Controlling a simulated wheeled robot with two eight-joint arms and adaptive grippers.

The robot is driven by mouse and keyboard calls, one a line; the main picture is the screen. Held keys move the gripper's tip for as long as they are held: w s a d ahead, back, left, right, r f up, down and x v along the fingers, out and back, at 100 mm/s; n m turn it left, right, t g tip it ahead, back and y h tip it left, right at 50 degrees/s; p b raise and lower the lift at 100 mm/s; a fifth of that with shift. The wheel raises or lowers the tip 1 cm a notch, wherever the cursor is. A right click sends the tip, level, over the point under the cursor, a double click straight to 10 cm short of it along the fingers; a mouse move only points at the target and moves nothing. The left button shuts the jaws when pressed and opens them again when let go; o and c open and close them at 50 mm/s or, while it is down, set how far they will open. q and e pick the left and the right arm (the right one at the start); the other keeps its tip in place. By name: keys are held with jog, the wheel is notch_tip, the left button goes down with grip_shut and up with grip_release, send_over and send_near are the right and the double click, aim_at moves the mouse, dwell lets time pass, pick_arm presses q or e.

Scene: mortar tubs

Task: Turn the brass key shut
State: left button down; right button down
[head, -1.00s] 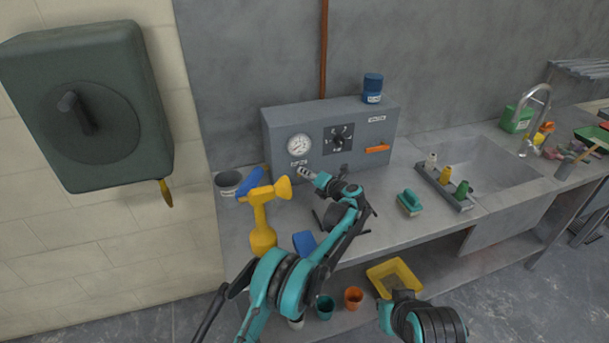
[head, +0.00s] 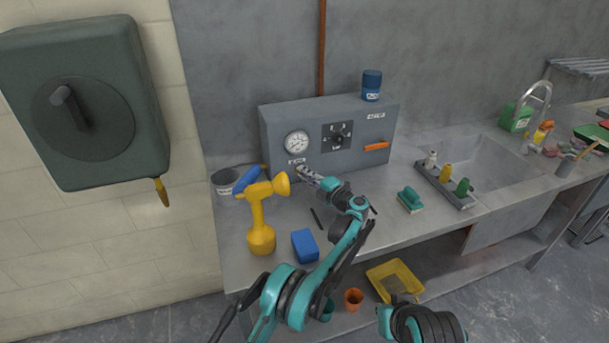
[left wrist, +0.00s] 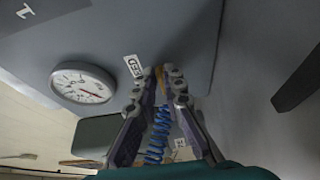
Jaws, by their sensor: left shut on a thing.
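The grey control box (head: 272,135) stands on the metal bench against the wall. My left gripper (head: 302,171) reaches its front low on the left side, below the round gauge (head: 297,143). In the left wrist view my left gripper (left wrist: 166,76) is shut on the small brass key (left wrist: 160,80), which shows as a sliver between the fingertips beside a white label. Most of the key is hidden by the fingers, and its turn angle cannot be told. My right arm shows at the lower right of the head view, but its gripper does not.
A blue block (head: 305,246) lies near the bench front. The box also carries a black dial (head: 337,137) and an orange handle (head: 376,146). A teal brush (head: 410,200) lies right.

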dwell(0.5)
pick_arm(q)
jog(key=c, duration=1.6)
grip_release()
jog(key=shift+c, duration=0.2)
jog(key=shift+d, duration=0.1)
jog(key=v, duration=1.2)
